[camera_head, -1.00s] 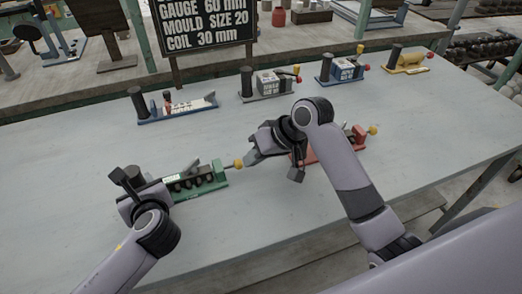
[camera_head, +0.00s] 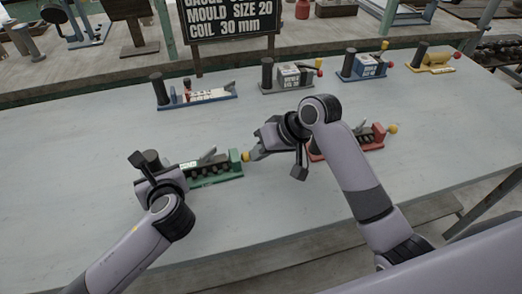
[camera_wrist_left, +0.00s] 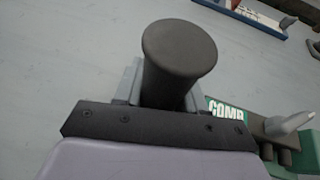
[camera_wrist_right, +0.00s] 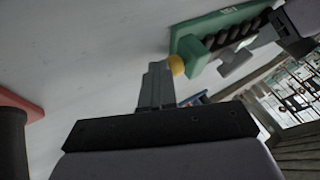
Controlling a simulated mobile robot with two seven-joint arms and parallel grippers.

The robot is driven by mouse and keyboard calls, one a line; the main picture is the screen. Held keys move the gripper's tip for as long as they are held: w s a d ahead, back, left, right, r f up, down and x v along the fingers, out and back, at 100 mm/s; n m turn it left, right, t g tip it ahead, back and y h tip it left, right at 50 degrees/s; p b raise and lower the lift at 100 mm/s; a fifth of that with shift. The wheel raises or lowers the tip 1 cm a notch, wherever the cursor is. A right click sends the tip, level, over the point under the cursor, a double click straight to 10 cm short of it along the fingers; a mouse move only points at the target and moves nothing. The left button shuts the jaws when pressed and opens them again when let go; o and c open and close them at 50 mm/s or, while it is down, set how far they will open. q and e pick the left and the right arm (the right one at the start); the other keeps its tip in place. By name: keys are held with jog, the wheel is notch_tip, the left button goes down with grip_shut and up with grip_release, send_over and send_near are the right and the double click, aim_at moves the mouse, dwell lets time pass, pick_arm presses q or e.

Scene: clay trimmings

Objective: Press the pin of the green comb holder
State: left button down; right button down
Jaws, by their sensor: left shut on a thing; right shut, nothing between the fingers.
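The green comb holder (camera_head: 212,174) lies on the table at centre left, with a COMB label in the left wrist view (camera_wrist_left: 226,108). My left gripper (camera_wrist_left: 160,88) is shut on its upright black post (camera_wrist_left: 178,55); in the head view my left wrist hides that end. The holder's yellow-knobbed pin (camera_head: 246,156) sticks out of the green end block, with the knob close to it. My right gripper (camera_head: 256,153) is shut and empty, its tips at the knob. In the right wrist view the fingertips (camera_wrist_right: 157,76) touch or nearly touch the knob (camera_wrist_right: 177,64).
A red holder (camera_head: 350,145) lies behind my right forearm, partly hidden. Along the back stand a blue-based holder (camera_head: 200,100), a grey one (camera_head: 290,85), a blue one (camera_head: 362,70) and a yellow one (camera_head: 434,62). The front of the table is clear.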

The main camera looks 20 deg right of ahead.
pick_arm(q)
jog(key=shift+s+f, duration=0.15)
jog(key=shift+f, duration=0.2)
pick_arm(e)
jog(key=v, duration=1)
pick_arm(q)
jog(key=c, duration=0.6)
grip_release()
jog(key=shift+c, duration=0.2)
jog(key=shift+o, duration=0.4)
jog(key=shift+r, duration=0.1)
jog(key=shift+r, duration=0.1)
